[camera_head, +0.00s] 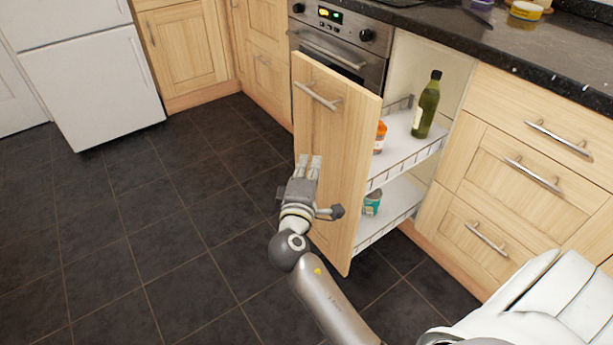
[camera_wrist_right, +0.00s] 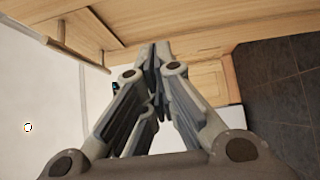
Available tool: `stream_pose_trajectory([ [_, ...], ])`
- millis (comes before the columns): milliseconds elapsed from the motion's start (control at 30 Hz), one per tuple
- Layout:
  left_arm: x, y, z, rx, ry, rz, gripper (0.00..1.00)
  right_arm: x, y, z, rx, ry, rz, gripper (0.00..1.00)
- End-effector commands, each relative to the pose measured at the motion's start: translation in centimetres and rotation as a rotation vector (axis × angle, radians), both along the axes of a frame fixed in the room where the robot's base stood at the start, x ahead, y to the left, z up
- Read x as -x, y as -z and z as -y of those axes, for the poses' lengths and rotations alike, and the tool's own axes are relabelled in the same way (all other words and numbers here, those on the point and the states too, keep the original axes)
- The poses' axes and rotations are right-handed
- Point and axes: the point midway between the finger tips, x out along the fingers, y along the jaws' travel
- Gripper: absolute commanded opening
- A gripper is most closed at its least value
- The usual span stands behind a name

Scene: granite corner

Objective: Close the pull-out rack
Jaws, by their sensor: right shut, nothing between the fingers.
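The pull-out rack stands open, its tall wooden front panel (camera_head: 338,135) well out from the cabinet row. Behind the panel are two white shelves with low wire rails; the upper shelf (camera_head: 402,150) and lower shelf (camera_head: 390,215) both show. A bar handle (camera_head: 317,95) is near the panel's top. My right gripper (camera_head: 309,162) is shut and empty, at the panel's outer face below the handle; I cannot tell whether it touches. Its closed fingers also show in the right wrist view (camera_wrist_right: 157,65). My left gripper is not in view.
A green bottle (camera_head: 427,105) and an orange jar (camera_head: 380,137) stand on the upper shelf, and a teal tin (camera_head: 372,203) on the lower. The oven (camera_head: 340,42) is left of the rack's opening, drawers (camera_head: 520,170) right. Dark tiled floor (camera_head: 170,220) is clear at left.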

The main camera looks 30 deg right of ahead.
Motion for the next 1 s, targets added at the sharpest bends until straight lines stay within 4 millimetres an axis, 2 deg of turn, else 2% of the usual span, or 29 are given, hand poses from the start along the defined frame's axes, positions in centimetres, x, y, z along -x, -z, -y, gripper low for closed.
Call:
stream_pose_trajectory([
  [100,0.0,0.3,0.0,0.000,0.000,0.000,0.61,-2.1,0.0,1.8,0.003,-0.001,0.002,0.00],
  [200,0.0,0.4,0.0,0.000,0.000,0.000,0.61,-3.4,0.0,3.1,0.001,0.001,0.002,0.00],
  [400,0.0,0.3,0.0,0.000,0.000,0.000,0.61,-3.4,0.1,5.8,0.002,-0.001,-0.001,0.00],
  [567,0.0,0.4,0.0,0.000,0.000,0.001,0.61,-3.4,0.1,6.6,0.000,-0.001,-0.001,0.00],
  [1000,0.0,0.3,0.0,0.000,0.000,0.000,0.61,-3.4,0.1,6.8,-0.001,-0.002,-0.002,0.00],
])
